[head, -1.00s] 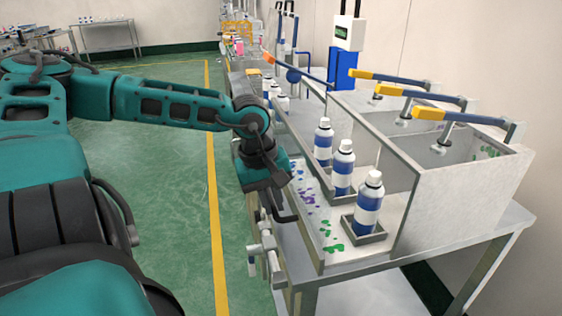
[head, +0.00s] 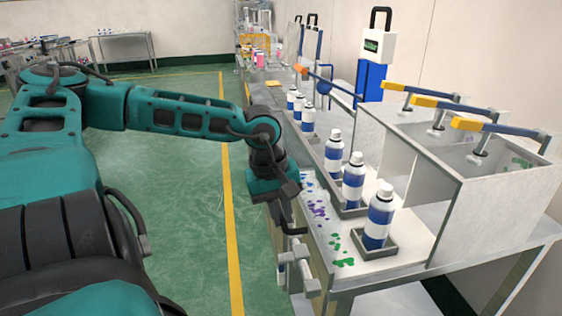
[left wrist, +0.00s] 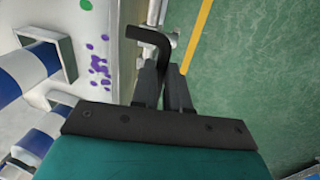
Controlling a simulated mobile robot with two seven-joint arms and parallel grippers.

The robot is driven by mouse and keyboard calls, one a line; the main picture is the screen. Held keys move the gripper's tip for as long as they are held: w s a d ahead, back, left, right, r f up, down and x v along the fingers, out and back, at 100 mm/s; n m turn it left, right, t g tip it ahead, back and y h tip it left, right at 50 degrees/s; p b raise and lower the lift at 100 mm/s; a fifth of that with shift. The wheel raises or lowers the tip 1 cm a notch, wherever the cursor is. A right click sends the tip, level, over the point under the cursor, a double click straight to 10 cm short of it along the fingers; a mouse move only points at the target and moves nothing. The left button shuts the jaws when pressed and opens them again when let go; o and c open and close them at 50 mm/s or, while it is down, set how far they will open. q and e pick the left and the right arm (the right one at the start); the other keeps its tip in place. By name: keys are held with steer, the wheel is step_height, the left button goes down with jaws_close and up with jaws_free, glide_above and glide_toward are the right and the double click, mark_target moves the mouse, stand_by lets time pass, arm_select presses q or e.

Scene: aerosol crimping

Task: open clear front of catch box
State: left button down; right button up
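A grey-walled box (head: 490,215) stands on the bench at the right, below yellow-handled levers. I cannot tell for sure whether it is the catch box, and I cannot clearly make out a clear front. My left gripper (head: 287,212) is at the bench's front edge, pointing down. In the left wrist view its fingers (left wrist: 166,88) are close together on a black hooked bar (left wrist: 150,36), whose bent end sticks out past the fingertips. The bar also shows in the head view (head: 295,231), beside the bench's front side. My right gripper is out of view.
Blue and white spray cans (head: 379,218) stand in square holders along the bench. The bench top (head: 345,250) has purple and green spots. Grey fittings (head: 298,268) stick out from the bench front.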

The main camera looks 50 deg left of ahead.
arm_select(q)
steer(key=c, duration=1.2)
jaws_free()
steer(key=shift+o, duration=0.4)
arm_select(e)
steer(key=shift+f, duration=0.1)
arm_select(q)
steer(key=shift+r+p, duration=0.4)
steer(key=shift+r, duration=0.15)
step_height(320, 180, up, 2)
steer(key=shift+s+a+r+p, duration=0.15)
steer(key=shift+r+p, duration=0.05)
steer(key=shift+p, duration=0.65)
step_height(320, 180, up, 9)
steer(key=s+p, duration=0.1)
steer(key=shift+s+a, duration=0.4)
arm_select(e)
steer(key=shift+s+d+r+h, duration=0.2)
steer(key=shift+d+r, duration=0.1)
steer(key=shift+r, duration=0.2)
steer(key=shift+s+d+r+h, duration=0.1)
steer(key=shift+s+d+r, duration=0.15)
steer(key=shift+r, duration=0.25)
arm_select(q)
steer(key=shift+r, duration=0.1)
